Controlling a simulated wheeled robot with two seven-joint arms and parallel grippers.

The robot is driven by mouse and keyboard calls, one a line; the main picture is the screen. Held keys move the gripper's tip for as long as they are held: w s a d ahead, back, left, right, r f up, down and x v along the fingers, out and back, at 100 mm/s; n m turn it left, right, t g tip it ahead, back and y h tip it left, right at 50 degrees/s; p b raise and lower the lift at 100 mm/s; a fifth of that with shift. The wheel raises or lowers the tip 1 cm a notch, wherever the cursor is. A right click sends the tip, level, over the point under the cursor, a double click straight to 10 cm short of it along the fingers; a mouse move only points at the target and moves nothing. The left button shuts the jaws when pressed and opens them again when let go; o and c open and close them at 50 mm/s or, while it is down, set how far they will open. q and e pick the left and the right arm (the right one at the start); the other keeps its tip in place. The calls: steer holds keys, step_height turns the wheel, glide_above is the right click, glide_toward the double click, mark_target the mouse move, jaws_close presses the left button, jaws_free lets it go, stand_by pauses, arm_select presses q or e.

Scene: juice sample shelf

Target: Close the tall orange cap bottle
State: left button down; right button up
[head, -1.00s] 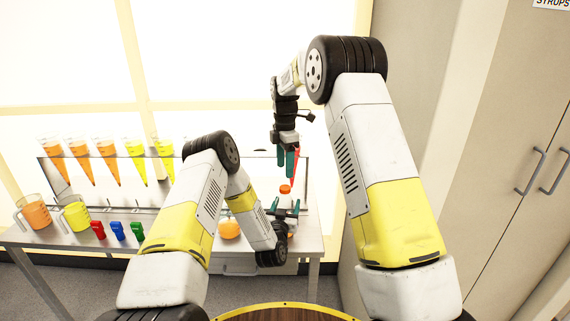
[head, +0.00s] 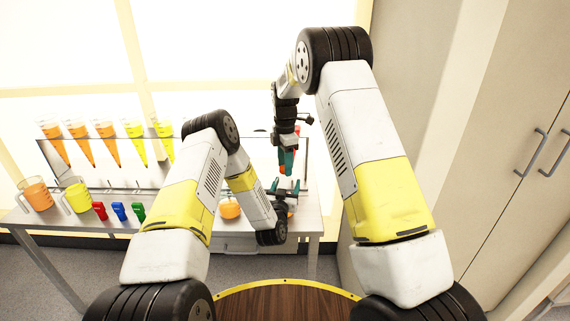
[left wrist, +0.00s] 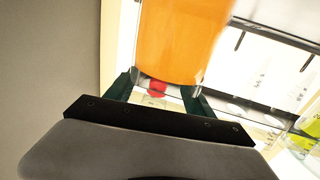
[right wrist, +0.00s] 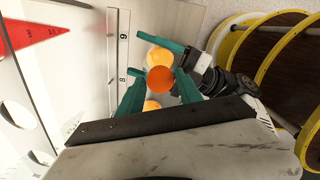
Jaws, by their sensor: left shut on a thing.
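The tall bottle with orange juice (left wrist: 180,40) stands between the green fingers of my left gripper (left wrist: 160,92), which is shut on it. In the head view my left gripper (head: 285,191) is low at the right end of the table. The orange cap (right wrist: 160,80) shows from above, between the fingers of my right gripper (right wrist: 160,74). These fingers look open, one on each side of the cap; contact cannot be made out. In the head view my right gripper (head: 287,165) is directly above the left one and hides most of the bottle.
A shelf with several orange and yellow cones (head: 105,145) runs along the back. Two juice jugs (head: 36,195) and red, blue and green items (head: 120,211) stand at the left. A round orange thing (head: 230,209) is close left of my left gripper. A cabinet (head: 500,120) is at the right.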

jaws_close()
steer(key=m, duration=0.3)
steer(key=shift+m, duration=0.4)
steer(key=m, duration=2.7)
steer(key=shift+f, duration=0.1)
steer(key=o, duration=0.5)
jaws_free()
